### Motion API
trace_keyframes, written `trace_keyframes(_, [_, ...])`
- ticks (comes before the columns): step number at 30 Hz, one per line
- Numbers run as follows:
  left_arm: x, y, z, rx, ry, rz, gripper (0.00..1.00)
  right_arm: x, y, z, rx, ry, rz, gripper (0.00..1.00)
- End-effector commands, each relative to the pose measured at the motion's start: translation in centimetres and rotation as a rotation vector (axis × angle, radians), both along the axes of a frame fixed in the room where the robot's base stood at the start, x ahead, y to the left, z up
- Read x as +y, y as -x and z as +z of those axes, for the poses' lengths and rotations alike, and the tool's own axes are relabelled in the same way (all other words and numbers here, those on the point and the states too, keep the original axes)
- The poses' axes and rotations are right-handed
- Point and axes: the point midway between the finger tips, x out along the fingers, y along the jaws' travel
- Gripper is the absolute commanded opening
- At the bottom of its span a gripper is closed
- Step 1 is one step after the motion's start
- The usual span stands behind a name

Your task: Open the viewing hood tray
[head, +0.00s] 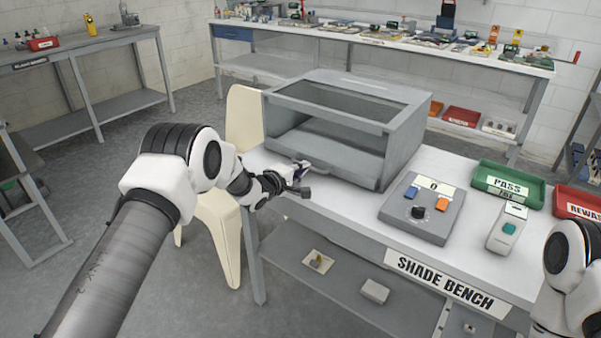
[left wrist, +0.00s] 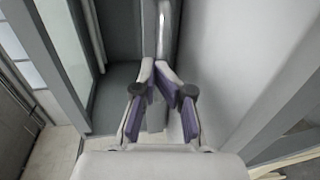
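The viewing hood (head: 345,105) is a grey box with a dark top window and an open front, standing on the shade bench. Its tray (head: 330,152) forms the floor of the hood, with a grey bar handle (head: 322,167) at the front edge. The handle also shows in the left wrist view (left wrist: 166,28), running down to my fingertips. My left gripper (head: 300,172) is at the near end of this handle. In the left wrist view its fingers (left wrist: 157,68) are drawn together on the bar; the exact contact is partly hidden. My right gripper is out of view; only my right arm shows.
A grey control box (head: 425,208) with buttons and a knob stands right of the hood. Beyond it are a small handheld device (head: 507,228), a green PASS bin (head: 508,185) and a red bin (head: 578,205). A cream chair (head: 245,118) stands left of the bench.

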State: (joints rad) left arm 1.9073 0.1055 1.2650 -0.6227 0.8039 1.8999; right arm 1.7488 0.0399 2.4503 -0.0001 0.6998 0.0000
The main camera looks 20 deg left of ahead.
Motion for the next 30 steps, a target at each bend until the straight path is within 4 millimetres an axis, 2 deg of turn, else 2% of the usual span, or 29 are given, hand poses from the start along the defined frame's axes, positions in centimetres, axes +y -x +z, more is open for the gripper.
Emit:
trace_keyframes(3, [0.0, 0.1, -0.4, 0.007, -0.001, 0.000, 0.00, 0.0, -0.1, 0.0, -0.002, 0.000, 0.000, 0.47])
trace_keyframes(5, [0.0, 0.2, -0.5, 0.009, 0.000, 0.001, 0.21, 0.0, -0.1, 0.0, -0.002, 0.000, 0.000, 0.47])
trace_keyframes(6, [0.1, 0.2, -0.5, 0.011, 0.000, 0.001, 0.23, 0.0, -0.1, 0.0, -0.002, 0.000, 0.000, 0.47])
trace_keyframes(17, [0.4, 0.8, -0.6, 0.015, 0.000, 0.003, 0.23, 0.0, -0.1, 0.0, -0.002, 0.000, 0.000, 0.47])
trace_keyframes(20, [0.9, 2.1, -0.3, 0.017, 0.002, 0.005, 0.23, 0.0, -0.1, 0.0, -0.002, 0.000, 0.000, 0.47])
trace_keyframes(30, [3.6, 9.6, 1.3, 0.016, 0.003, 0.004, 0.23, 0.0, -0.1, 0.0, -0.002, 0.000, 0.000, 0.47])
